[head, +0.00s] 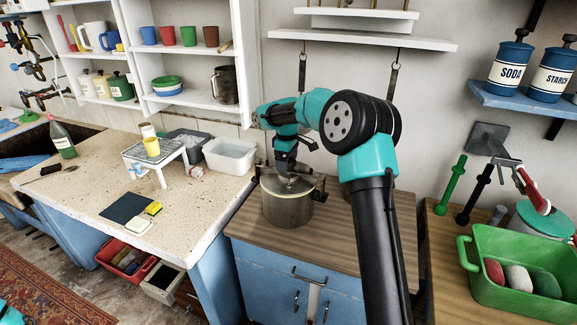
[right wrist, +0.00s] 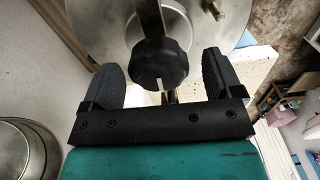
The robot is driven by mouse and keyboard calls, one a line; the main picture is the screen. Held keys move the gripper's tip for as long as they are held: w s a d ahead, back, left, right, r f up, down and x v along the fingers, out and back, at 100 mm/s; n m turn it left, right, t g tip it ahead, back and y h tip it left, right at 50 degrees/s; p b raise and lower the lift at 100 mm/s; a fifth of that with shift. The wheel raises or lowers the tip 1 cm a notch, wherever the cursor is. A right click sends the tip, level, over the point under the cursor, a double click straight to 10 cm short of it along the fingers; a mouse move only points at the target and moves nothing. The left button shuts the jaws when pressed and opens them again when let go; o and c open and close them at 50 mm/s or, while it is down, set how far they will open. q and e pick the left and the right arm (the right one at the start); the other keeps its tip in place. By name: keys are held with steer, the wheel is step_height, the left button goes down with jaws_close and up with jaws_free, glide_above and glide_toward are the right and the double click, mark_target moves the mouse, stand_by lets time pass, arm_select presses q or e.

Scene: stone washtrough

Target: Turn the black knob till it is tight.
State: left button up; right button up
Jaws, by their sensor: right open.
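The black knob (right wrist: 160,64) shows in the right wrist view, ribbed and rounded, on a metal bar over a round steel lid (right wrist: 103,28). My right gripper (right wrist: 161,62) is open, with one finger on each side of the knob and a visible gap on both sides. In the head view the right gripper (head: 287,163) points down over the lid of a steel pot (head: 287,210) on the wooden counter. The knob is hard to make out there. My left gripper is not in view.
The wooden counter (head: 330,245) is mostly clear around the pot. A white tub (head: 230,156) stands to the left on the stone worktop. A wall shelf (head: 365,34) hangs above.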

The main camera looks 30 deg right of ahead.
steer(key=shift+r, duration=3.65)
